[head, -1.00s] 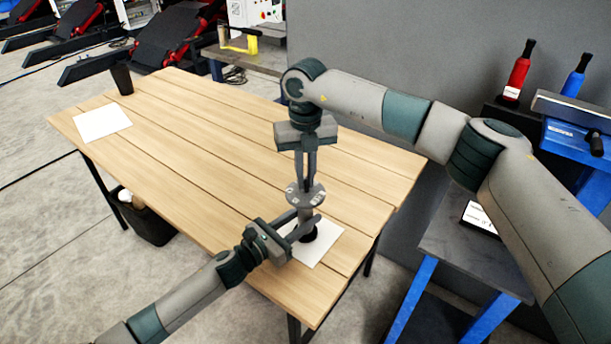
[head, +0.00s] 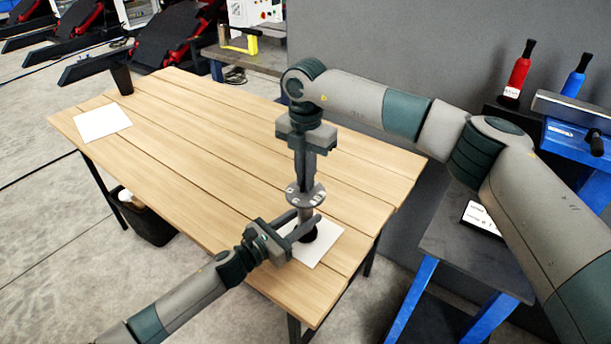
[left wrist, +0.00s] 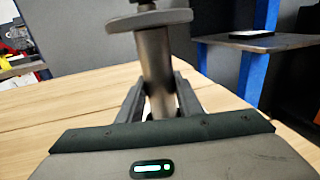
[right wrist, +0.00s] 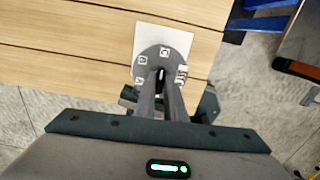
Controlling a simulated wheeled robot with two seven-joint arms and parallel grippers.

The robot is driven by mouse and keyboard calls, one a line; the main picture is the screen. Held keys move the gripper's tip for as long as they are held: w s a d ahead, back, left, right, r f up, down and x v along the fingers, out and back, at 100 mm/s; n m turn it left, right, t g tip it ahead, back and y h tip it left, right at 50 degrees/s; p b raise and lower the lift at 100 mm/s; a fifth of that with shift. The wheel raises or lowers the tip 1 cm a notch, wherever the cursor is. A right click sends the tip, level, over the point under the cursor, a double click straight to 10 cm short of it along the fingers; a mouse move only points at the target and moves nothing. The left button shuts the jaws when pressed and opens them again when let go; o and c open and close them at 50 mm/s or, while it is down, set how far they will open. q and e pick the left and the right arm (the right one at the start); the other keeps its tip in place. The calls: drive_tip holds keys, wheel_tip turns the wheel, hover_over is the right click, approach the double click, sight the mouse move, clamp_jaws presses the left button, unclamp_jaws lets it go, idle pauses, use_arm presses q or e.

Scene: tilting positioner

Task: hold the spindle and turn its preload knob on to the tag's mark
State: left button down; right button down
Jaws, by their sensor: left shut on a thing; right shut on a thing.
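The spindle stands upright on a white sheet (head: 328,248) near the table's front right corner. Its metal shaft (left wrist: 155,70) is between the fingers of my left gripper (head: 308,227), which is shut on it from the side. A round grey disc (head: 305,198) with small square marks sits at the spindle's top; the marks also show in the right wrist view (right wrist: 150,57), too small to read surely. My right gripper (head: 304,182) points down from above and is shut on the knob over the disc. Its fingers mostly hide the knob.
The wooden table (head: 200,140) is largely clear. Another white sheet (head: 101,123) and a dark cup (head: 122,79) are at its far left. A dark side table (head: 465,245) with a small tag-like display (head: 480,218) stands to the right.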

drive_tip(key=shift+d+m, duration=0.1)
drive_tip(key=shift+m, duration=0.2)
drive_tip(key=c, duration=1.8)
unclamp_jaws()
wheel_tip(320, 180, up, 12)
drive_tip(key=shift+r, duration=0.1)
